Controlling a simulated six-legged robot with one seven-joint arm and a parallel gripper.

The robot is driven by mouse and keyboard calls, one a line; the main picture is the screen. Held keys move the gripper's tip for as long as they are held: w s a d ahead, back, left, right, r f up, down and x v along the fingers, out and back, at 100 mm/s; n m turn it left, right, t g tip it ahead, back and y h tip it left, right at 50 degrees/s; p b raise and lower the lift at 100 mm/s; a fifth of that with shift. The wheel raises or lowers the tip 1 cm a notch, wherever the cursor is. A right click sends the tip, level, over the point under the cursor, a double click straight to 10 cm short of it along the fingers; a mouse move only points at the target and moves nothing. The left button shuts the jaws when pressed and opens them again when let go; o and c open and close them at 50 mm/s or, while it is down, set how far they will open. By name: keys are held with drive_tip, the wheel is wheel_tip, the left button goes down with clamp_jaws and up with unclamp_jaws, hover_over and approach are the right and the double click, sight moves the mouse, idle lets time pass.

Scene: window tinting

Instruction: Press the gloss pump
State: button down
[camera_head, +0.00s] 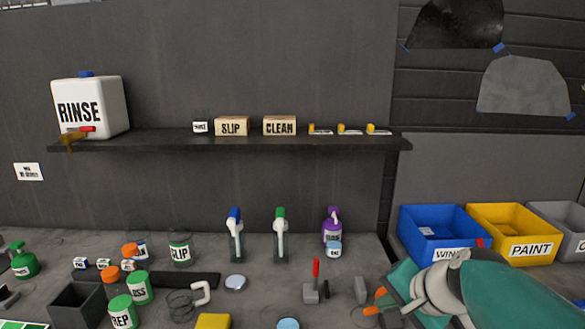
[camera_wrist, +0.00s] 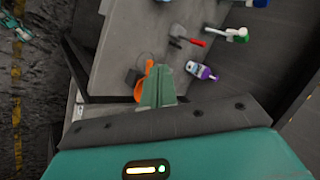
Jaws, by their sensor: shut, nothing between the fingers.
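No label clearly reads gloss. A green bottle with a pump-like top (camera_head: 23,263) stands at the far left of the bench in the head view; its label is too small to read. A purple-topped bottle (camera_head: 332,226) stands at the back of the bench, right of centre; it also shows in the wrist view (camera_wrist: 203,72). A green-lidded jar (camera_head: 139,288) at the left shows part of a label, "OSS". My gripper (camera_wrist: 157,82) is shut and empty over the bench's right part, far from the green bottle. An orange-handled item (camera_wrist: 143,88) lies partly behind its fingers.
Two spray bottles, blue-topped (camera_head: 235,232) and green-topped (camera_head: 280,232), stand at the back. Several jars crowd the left. Blue (camera_head: 440,240) and yellow (camera_head: 512,235) bins stand right. A shelf (camera_head: 165,143) overhangs the back.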

drive_tip(key=s+a+f+n+h, duration=0.1)
drive_tip(key=s+n+h, duration=0.1)
drive_tip(key=s+n, duration=0.2)
drive_tip(key=s+a+f+n+g+h, duration=0.1)
drive_tip(key=s+n, duration=0.4)
drive_tip(key=s, duration=0.3)
drive_tip(key=shift+s+f+h, duration=0.4)
drive_tip(key=shift+a, duration=0.15)
